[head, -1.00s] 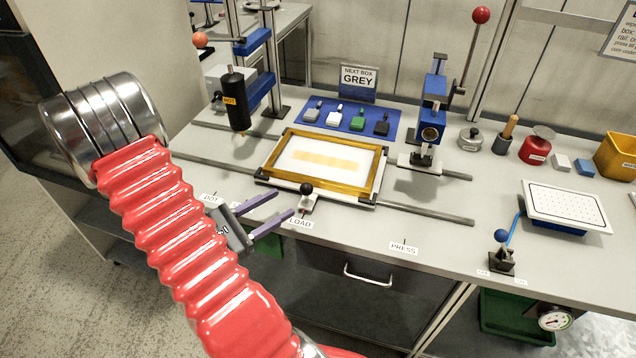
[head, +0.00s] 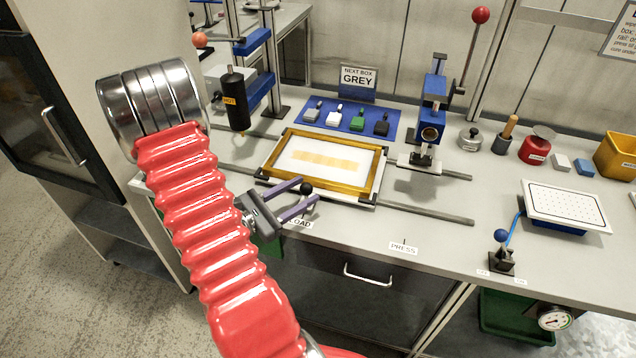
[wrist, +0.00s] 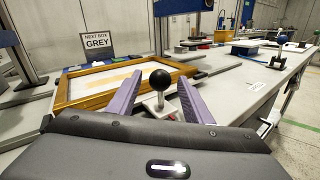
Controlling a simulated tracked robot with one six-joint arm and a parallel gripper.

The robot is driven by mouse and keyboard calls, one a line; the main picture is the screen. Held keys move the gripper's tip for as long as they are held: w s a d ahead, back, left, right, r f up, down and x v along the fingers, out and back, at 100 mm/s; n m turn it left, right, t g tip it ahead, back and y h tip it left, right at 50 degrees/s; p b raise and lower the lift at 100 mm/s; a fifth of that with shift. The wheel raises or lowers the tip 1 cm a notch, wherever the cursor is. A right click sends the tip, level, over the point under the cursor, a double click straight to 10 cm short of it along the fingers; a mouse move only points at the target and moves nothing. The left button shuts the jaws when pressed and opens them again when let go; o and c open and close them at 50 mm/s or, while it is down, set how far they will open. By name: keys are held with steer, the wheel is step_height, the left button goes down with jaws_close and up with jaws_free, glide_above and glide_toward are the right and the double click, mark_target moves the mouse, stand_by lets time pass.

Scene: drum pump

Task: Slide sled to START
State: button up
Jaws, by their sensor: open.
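The sled (head: 330,164) is a yellow-framed tray with a pale sheet in it, on two rails on the bench, near the LOAD label. It also shows in the wrist view (wrist: 78,95). Its black ball knob (head: 306,188) stands on a short post at the front edge. In the wrist view the knob (wrist: 160,79) is between my purple fingers. My gripper (head: 307,191) is open, with one finger on each side of the knob; I cannot tell if either touches it. I see no START label; the gripper may hide part of the bench front.
A black cylinder marked HOT (head: 237,101) hangs at the left end of the rails. A blue press (head: 432,115) stands at the right, above a PRESS label (head: 403,248). A blue-knobbed lever (head: 502,250) is farther right.

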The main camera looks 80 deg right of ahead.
mark_target(318, 182)
steer(key=shift+x, duration=3.05)
steer(key=shift+c, duration=0.7)
jaws_close()
